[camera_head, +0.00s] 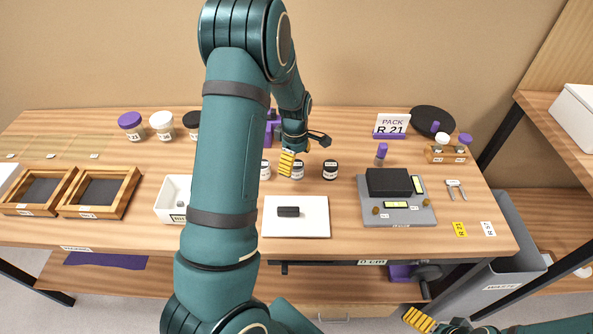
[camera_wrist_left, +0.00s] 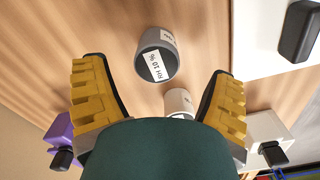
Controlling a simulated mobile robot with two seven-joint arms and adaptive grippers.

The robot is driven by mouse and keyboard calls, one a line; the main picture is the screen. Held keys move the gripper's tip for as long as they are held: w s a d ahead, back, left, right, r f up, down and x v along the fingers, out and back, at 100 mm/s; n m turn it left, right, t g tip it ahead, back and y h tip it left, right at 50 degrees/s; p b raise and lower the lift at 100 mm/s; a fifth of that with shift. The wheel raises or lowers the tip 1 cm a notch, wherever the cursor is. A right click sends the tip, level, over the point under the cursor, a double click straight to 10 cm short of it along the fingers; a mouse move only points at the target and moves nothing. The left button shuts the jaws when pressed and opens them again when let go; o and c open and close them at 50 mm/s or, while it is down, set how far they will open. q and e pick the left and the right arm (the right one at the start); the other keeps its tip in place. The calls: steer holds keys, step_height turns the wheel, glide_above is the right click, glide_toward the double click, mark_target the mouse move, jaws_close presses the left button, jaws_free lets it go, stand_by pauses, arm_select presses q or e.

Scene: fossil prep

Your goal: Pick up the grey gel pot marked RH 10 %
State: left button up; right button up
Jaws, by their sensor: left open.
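The grey gel pot (camera_wrist_left: 150,40) with a white label reading RH 10 % shows in the left wrist view, just beyond and between the fingertips. My left gripper (camera_wrist_left: 157,72) is open, its yellow-padded fingers apart and empty. In the head view my left gripper (camera_head: 302,153) hangs over the middle of the bench, above a row of small pots. A second, whiter pot (camera_wrist_left: 178,101) shows nearer the palm, partly hidden by it. One yellow finger of my right gripper (camera_head: 418,319) shows at the lower edge.
A dark-lidded pot (camera_head: 330,170) stands to the right of the gripper. A white mat (camera_head: 310,225) with a dark block lies in front. A grey tray (camera_head: 400,218) is at right, and a white box (camera_head: 173,193) at left. My left arm hides part of the bench.

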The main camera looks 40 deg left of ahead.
mark_target(296, 164)
arm_select(q)
steer(key=f, duration=0.2)
steer(key=f+b, duration=0.1)
steer(key=f, duration=0.1)
steer(key=shift+w+f, duration=0.2)
steer(key=shift+f, duration=0.05)
steer(key=c, duration=1.3)
